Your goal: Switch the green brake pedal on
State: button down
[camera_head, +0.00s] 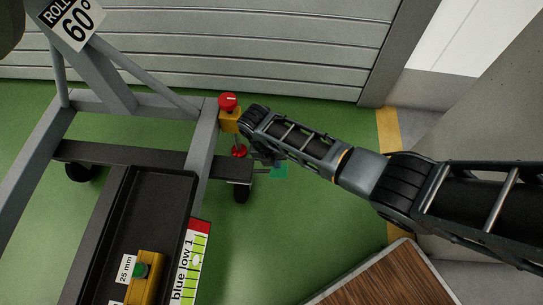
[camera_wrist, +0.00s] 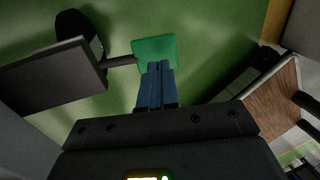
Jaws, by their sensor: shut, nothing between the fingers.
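The green brake pedal (camera_wrist: 155,48) is a flat square plate on a short dark rod that comes out of the dark end of the stand's leg (camera_wrist: 52,76). In the head view the pedal (camera_head: 280,171) shows low over the green floor, just right of the leg's end. My gripper (camera_wrist: 159,66) is shut and empty, its blue fingers together. Its fingertips overlap the lower edge of the pedal in the wrist view; I cannot tell whether they touch it. In the head view my arm's end partly hides the area beside the pedal.
A red knob on a yellow box (camera_head: 229,112) sits on the grey stand (camera_head: 201,155) beside my arm. A caster (camera_head: 241,192) is under the leg. A black tray (camera_head: 181,183) is at lower left, a wooden top (camera_head: 385,280) at lower right. Green floor is free between.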

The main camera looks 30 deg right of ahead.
aim_at(282, 171)
jog(key=shift+b+x, duration=0.6)
jog(key=shift+x, duration=1)
jog(key=shift+s, duration=0.1)
jog(key=shift+s+d+f+t+y+p, duration=0.35)
jog(key=shift+y+p, duration=0.25)
jog(key=shift+p, duration=0.5)
jog(key=shift+d+f+t+y, duration=0.15)
jog(key=shift+f+t+y, duration=0.25)
jog(key=shift+f, duration=0.3)
jog(key=shift+s+d+f, duration=0.1)
jog(key=shift+d+f, duration=0.05)
jog(key=shift+f, duration=0.6)
jog(key=shift+s+d+f, duration=0.1)
jog(key=shift+d+f, duration=0.05)
jog(key=shift+f, duration=0.6)
jog(key=shift+f+b, duration=0.2)
jog(key=shift+b, duration=0.1)
